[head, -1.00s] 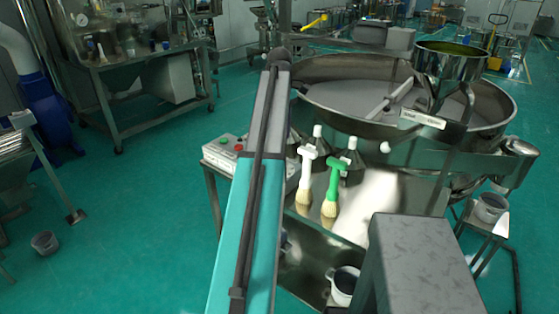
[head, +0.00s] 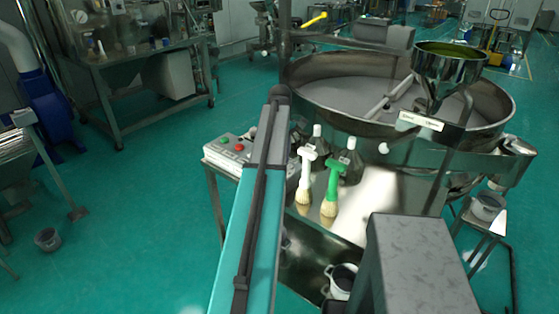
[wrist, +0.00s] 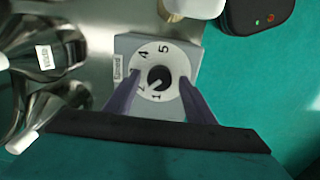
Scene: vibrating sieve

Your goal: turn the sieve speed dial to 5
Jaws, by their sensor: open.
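In the wrist view the speed dial (wrist: 147,58) is a white disc with dark numerals on a grey box (wrist: 125,44). The 4 and 5 read clearly at its upper edge, and a 1 shows at its lower edge. Its black knob (wrist: 164,73) carries a pale mark slanting to the lower left; I cannot tell its exact number. My gripper (wrist: 158,78) is open, one purple finger on each side of the knob. Contact with the knob is not visible. In the head view my arm hides the gripper and dial.
White (head: 306,178) and green (head: 334,185) brushes stand right of my arm. The round sieve (head: 340,115) is behind.

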